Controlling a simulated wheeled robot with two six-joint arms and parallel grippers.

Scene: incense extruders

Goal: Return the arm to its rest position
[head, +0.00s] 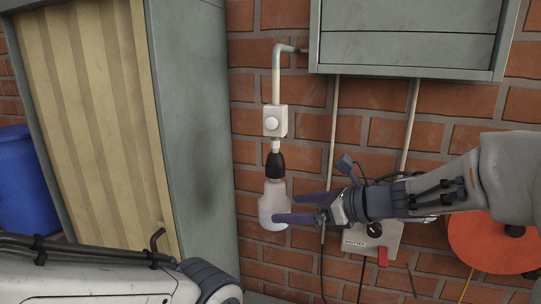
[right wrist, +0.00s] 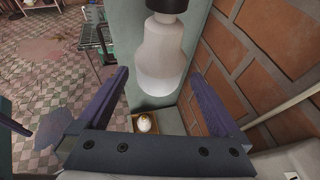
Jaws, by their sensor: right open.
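A white bulb (head: 273,203) hangs from a black socket (head: 275,161) below a white switch box on the brick wall. My right gripper (head: 286,208) reaches in from the right at the bulb's lower part. In the right wrist view its two purple fingers (right wrist: 160,80) stand apart, one to each side of the bulb (right wrist: 163,52), with gaps between. The gripper is open and holds nothing. Part of my left arm (head: 90,280) lies at the bottom left of the head view; its fingers do not show there.
A grey wall cabinet (head: 410,35) hangs above my right arm. A tall grey locker (head: 190,120) stands left of the bulb. A switch unit with a red part (head: 375,240), cables and an orange disc (head: 490,243) are by the right forearm. A small wooden tray (right wrist: 137,130) shows below.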

